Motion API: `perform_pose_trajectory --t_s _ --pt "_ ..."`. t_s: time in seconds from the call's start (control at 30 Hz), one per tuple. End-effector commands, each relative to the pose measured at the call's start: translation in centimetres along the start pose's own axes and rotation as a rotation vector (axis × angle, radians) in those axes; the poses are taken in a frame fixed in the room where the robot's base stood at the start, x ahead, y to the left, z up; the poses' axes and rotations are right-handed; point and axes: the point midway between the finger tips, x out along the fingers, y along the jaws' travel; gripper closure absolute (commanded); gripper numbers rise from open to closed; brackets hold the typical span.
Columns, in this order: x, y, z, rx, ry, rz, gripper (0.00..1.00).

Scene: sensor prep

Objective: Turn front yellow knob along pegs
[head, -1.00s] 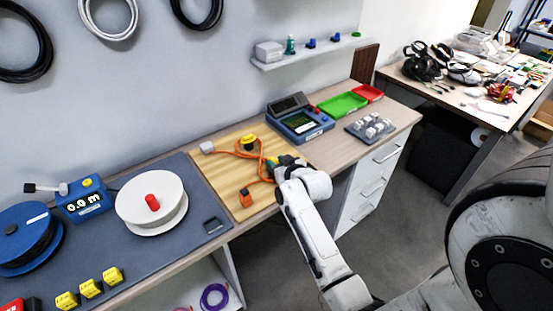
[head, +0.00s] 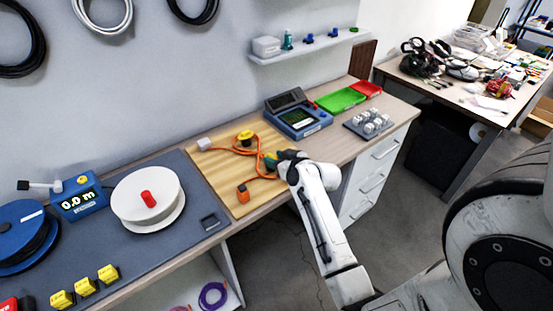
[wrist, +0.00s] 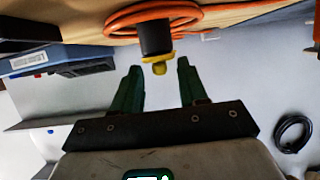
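A yellow knob (head: 246,136) on a black post stands on the wooden board (head: 215,178), ringed by an orange cable (head: 258,162). The wrist view, which looks upside down, shows the black post (wrist: 155,38) with a yellow knob (wrist: 159,66) at its end. My gripper (head: 272,160) is low over the board's right side, to the right of and nearer than the knob. In the wrist view my gripper (wrist: 160,66) has its green fingers spread, with the knob lined up between the tips. No finger contact shows. I cannot make out separate pegs.
An orange block (head: 242,194) sits at the board's front and a white block (head: 204,144) at its back left. A blue instrument (head: 299,118) stands to the right. A white reel (head: 147,205) lies on the grey mat to the left.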

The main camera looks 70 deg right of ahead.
Motion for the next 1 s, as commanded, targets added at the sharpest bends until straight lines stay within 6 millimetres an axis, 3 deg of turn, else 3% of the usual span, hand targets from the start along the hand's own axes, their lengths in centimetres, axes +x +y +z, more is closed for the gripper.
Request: perform_pose_trajectory --t_s 0.27,0.7,1.0 --pt "-1.8 0.0 0.1 -0.001 0.001 0.000 0.57" --pt "-9.3 0.0 0.2 0.000 0.000 0.000 0.57" --pt "-10.8 0.0 0.0 0.000 0.000 0.000 0.57"
